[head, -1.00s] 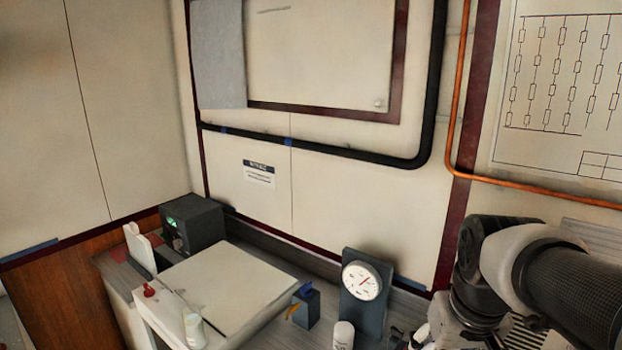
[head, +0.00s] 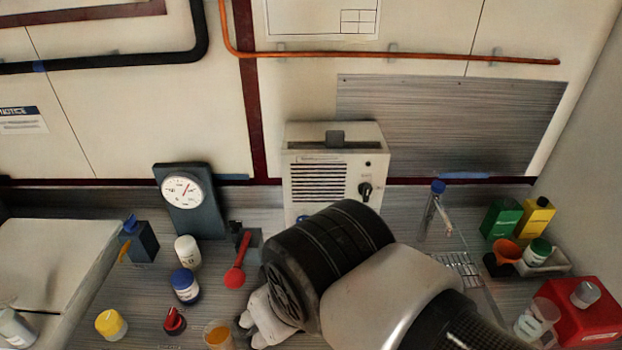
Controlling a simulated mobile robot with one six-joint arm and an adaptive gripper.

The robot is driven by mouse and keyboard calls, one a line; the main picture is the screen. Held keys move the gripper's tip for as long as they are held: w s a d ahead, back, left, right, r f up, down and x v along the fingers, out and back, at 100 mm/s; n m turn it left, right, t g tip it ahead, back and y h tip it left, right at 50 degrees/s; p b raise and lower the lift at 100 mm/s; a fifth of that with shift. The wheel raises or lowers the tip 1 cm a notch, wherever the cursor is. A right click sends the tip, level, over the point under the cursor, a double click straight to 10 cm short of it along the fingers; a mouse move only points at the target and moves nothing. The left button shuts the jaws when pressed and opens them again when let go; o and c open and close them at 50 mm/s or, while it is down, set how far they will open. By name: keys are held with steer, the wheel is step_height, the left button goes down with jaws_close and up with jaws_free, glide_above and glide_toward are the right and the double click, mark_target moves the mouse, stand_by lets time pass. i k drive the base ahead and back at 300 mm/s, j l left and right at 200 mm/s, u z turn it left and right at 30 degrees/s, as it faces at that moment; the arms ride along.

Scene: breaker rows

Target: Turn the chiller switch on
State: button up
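A white box-shaped unit (head: 330,140), apparently the chiller, stands at the back of the bench in the head view. It has dark vent slots and a small label on its front. A black rotary switch (head: 365,191) sits at the right of that front, with a small dark dot above it. The switch markings are too small to read. My arm crosses in front of the unit's lower part and hides some of it. My gripper's fingers cannot be made out. A pale, finger-like shape (head: 265,320) shows beside my arm's dark joint; I cannot tell what it is.
A clear stand (head: 445,235), green and yellow containers (head: 535,217) and a red box (head: 583,318) are on the right. An orange pipe (head: 400,58) runs along the wall above.

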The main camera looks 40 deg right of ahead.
mark_target(364, 189)
steer(key=z, duration=1.4)
